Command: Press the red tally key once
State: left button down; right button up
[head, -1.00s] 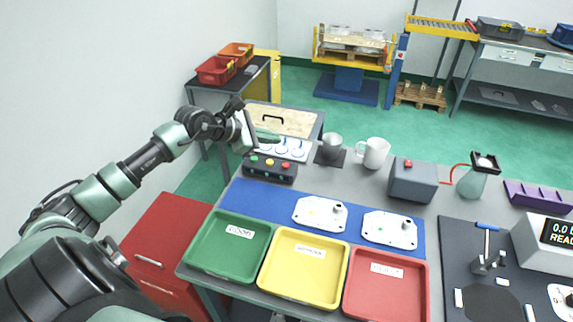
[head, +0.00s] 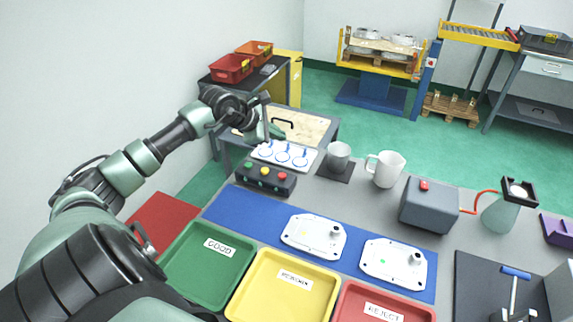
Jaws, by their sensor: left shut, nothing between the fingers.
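A dark box with three keys (head: 264,181) sits at the back left of the bench. It has a green key (head: 249,166), a yellow key (head: 265,171) and a red key (head: 282,177), red being the rightmost. My left gripper (head: 277,131) is shut and empty. It appears above and behind the key box in the picture, near the white tray with blue rings, apart from the keys. My right gripper is not in view.
A grey box with a red button (head: 428,208) stands right. White castings (head: 314,236) lie on the blue mat (head: 245,208); green (head: 205,262), yellow and red trays are in front.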

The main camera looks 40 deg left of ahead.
pick_arm(q)
notch_tip(320, 180, down, 3)
jog(key=b, duration=0.6)
send_over(280, 177)
notch_tip(280, 177, down, 8)
jog(key=shift+a+f, duration=0.1)
jog(key=shift+a, duration=0.05)
jog(key=shift+f+b, duration=0.45)
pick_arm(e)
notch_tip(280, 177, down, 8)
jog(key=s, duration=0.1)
pick_arm(q)
jog(key=shift+f, duration=0.1)
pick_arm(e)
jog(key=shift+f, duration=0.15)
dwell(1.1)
pick_arm(q)
jog(key=shift+f+b, duration=0.3)
jog(key=shift+b, duration=0.3)
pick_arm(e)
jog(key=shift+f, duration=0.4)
